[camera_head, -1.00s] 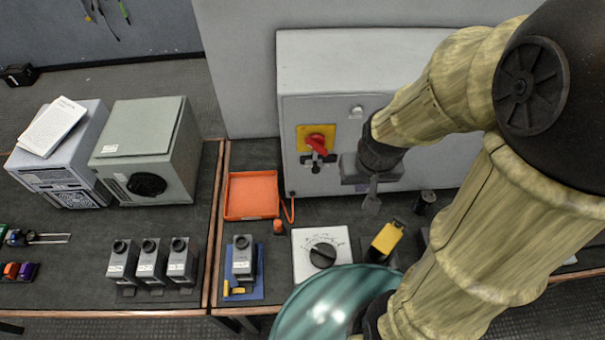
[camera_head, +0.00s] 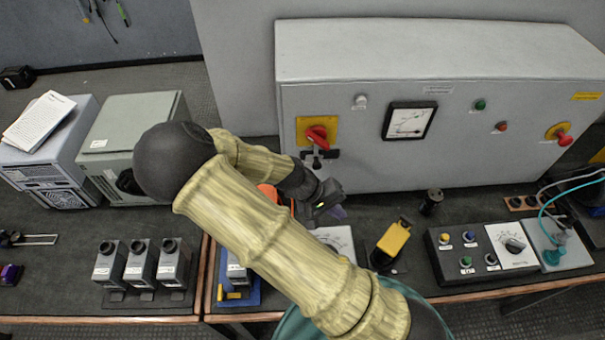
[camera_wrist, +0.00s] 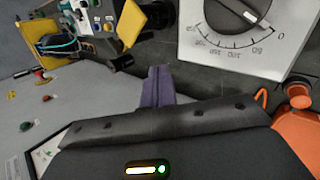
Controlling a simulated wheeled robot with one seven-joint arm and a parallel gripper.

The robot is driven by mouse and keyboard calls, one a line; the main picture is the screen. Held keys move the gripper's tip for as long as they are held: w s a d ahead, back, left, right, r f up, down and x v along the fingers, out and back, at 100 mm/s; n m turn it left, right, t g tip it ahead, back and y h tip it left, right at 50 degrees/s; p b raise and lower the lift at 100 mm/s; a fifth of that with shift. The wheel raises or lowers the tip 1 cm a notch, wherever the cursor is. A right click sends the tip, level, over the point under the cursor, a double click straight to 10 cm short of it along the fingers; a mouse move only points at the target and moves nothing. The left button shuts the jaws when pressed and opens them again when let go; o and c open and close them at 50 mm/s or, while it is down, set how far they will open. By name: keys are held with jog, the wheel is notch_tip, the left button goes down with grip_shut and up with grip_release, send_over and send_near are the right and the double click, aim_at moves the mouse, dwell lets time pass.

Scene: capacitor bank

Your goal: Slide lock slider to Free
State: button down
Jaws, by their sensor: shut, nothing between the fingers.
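A red rotary handle (camera_head: 317,134) sits on a yellow plate (camera_head: 303,128) on the front of the grey cabinet. Just below it is a small black fitting (camera_head: 320,155), which looks like the lock slider; its marking is too small to read. My gripper (camera_head: 338,211) is below and slightly right of this fitting, apart from it, over the bench in front of the cabinet. In the wrist view its purplish fingers (camera_wrist: 157,86) are together with nothing between them. The fitting does not show clearly in the wrist view.
A white dial box (camera_head: 335,238) lies close below my gripper; it also shows in the wrist view (camera_wrist: 262,60).

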jog(key=w+a+r+n+t+h+b, duration=0.2)
jog(key=a+t, duration=0.4)
jog(key=a, duration=0.3)
jog(key=w+a+r+n+t+h+b, duration=0.1)
jog(key=w+a+r+n+t+b, duration=0.1)
jog(key=a+t, duration=0.4)
jog(key=w+a+n, duration=0.1)
jog(key=w+a, duration=0.1)
jog(key=a, duration=0.2)
jog(key=shift+r+h, duration=0.25)
jog(key=shift+h, duration=0.15)
jog(key=shift+d, duration=0.1)
jog(key=p, duration=0.5)
send_near(314, 160)
jog(key=x, duration=0.4)
jog(key=shift+w, duration=0.1)
jog(key=shift+d+f, duration=0.2)
jog(key=shift+d, duration=0.05)
